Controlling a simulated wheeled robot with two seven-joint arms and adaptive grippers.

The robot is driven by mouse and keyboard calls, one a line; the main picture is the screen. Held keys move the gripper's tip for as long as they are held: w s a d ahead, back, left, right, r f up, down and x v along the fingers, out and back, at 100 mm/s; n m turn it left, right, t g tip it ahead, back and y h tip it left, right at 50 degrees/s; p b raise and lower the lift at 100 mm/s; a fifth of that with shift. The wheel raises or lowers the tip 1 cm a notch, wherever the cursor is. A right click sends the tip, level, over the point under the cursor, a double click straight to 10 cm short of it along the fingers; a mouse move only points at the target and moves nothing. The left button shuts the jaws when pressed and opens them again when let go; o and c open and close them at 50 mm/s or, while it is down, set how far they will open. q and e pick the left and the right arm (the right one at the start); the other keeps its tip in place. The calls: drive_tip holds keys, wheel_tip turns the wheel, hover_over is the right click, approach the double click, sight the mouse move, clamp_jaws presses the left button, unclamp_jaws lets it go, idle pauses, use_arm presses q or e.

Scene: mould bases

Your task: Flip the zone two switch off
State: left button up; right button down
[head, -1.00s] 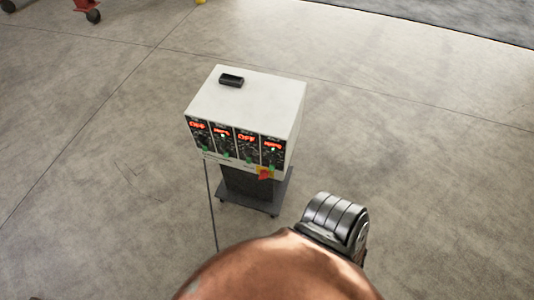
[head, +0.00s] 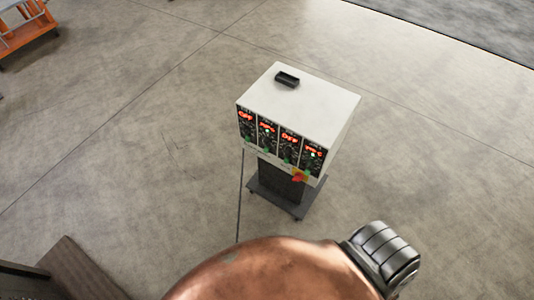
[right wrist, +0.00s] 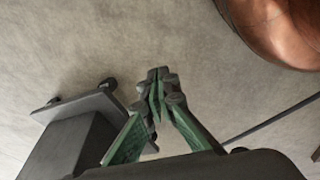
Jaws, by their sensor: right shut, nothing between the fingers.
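The white control box (head: 310,97) stands on a dark wheeled pedestal in the head view. Its front has a row of zone panels with red displays, dark dials and green parts at the bottom. The zone two panel (head: 267,135) is second from the left. The first and third displays seem to read OFF; the second and fourth show other characters, too small to read. My right gripper (right wrist: 157,85) is shut and empty in the right wrist view, beside and apart from the pedestal (right wrist: 75,145). The left gripper is not in view.
A red and yellow knob (head: 299,175) sits low on the box front. A black object (head: 287,79) lies on its top. An orange cart (head: 30,45) is at the far left. Floor around the box is clear.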

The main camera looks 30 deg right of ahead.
sight(267, 149)
drive_tip(key=w+r+n+t+p, duration=0.2)
drive_tip(key=w+r+t, duration=0.1)
drive_tip(key=w+r, duration=1.25)
use_arm(q)
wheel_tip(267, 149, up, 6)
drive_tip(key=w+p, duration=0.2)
drive_tip(key=p, duration=0.1)
use_arm(e)
drive_tip(key=w+r+t, duration=0.1)
drive_tip(key=w+r, duration=0.5)
drive_tip(key=r, duration=0.5)
drive_tip(key=w+d+r+n+t+h, duration=0.1)
drive_tip(key=w+r+t, duration=0.1)
drive_tip(key=w+r, duration=0.4)
drive_tip(key=w+d+r+n+t, duration=0.1)
drive_tip(key=w+r, duration=0.5)
drive_tip(key=r, duration=0.9)
drive_tip(key=shift+r+t, duration=0.3)
drive_tip(key=shift+t, duration=0.1)
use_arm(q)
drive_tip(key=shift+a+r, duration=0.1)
